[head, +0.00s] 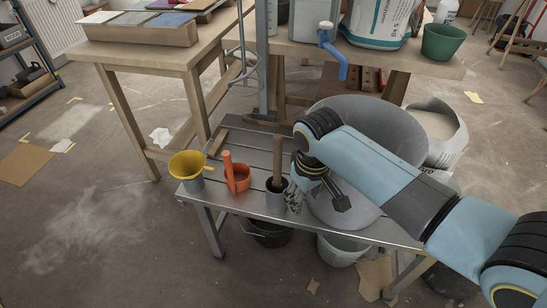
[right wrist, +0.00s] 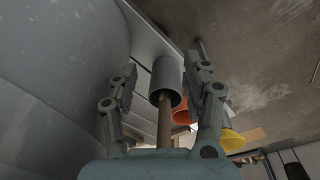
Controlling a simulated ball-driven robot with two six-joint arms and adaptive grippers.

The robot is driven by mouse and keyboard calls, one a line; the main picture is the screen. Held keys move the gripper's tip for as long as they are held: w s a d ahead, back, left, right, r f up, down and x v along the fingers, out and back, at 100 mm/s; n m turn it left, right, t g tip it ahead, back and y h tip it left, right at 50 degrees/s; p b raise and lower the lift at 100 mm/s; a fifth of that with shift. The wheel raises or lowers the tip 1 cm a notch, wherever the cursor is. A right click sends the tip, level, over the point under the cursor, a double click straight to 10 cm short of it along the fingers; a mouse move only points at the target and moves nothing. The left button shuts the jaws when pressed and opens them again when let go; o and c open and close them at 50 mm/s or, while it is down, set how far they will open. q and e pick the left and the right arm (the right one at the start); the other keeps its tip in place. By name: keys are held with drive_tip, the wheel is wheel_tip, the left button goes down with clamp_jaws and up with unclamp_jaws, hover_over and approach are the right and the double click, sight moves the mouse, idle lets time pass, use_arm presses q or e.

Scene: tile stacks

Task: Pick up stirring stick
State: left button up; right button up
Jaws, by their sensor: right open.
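The wooden stirring stick (head: 278,160) stands upright in a grey cup (head: 275,199) on the slatted metal bench. In the right wrist view, the stick (right wrist: 164,122) rises from the grey cup (right wrist: 166,76) toward the camera, between the lines of my two fingers. My right gripper (head: 334,192) is open and empty, just right of the stick in the head view. In the right wrist view, my right gripper (right wrist: 164,82) has its fingers spread on both sides, with no visible contact. My left gripper is not in view.
An orange cup (head: 238,180) and a yellow funnel (head: 187,163) stand left of the grey cup on the metal bench (head: 233,205). A large grey tub (head: 385,125) lies behind my right arm. A wooden table (head: 120,50) stands at the back left.

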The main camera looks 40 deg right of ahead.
drive_tip(key=w+r+p, duration=0.2)
drive_tip(key=w+r, duration=0.2)
drive_tip(key=r, duration=1)
hover_over(278, 157)
drive_tip(key=shift+w+d+g+y, duration=0.3)
drive_tip(key=shift+w+d+g, duration=0.05)
drive_tip(key=shift+d+g, duration=0.05)
drive_tip(key=shift+w+f+m+b, duration=0.25)
drive_tip(key=shift+m+b, duration=0.05)
wheel_tip(278, 157, down, 5)
drive_tip(key=shift+r+b, duration=0.15)
drive_tip(key=shift+b, duration=0.4)
wheel_tip(278, 157, down, 5)
drive_tip(key=shift+s+a+f+b, duration=0.1)
drive_tip(key=shift+s+f+b, duration=0.1)
drive_tip(key=shift+b, duration=0.5)
clamp_jaws()
